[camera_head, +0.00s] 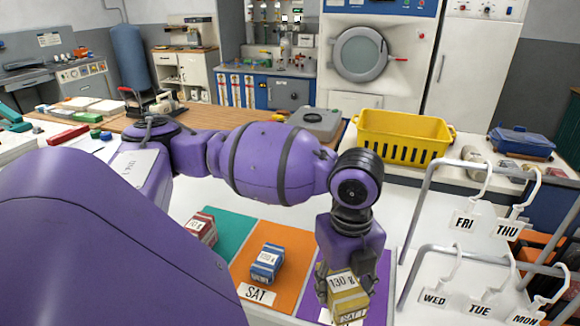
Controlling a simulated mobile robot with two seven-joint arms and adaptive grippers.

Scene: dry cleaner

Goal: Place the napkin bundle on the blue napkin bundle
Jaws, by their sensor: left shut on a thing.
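My left gripper (346,282) points down at the front right of the white table. It is shut on a yellow napkin bundle (347,303) with a label reading 130. The bundle is over the purple mat (382,290); I cannot tell whether it touches it. The blue napkin bundle (267,264) lies on the orange mat (293,243), left of my gripper and apart from it. A red napkin bundle (201,228) lies on the teal mat (228,226), partly hidden by my arm. My right gripper is not in view.
A SAT tag (257,294) lies on the orange mat. A rack (419,225) with hanging day tags stands close on the right. A yellow basket (403,137) stands behind my arm. My left arm covers much of the left side.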

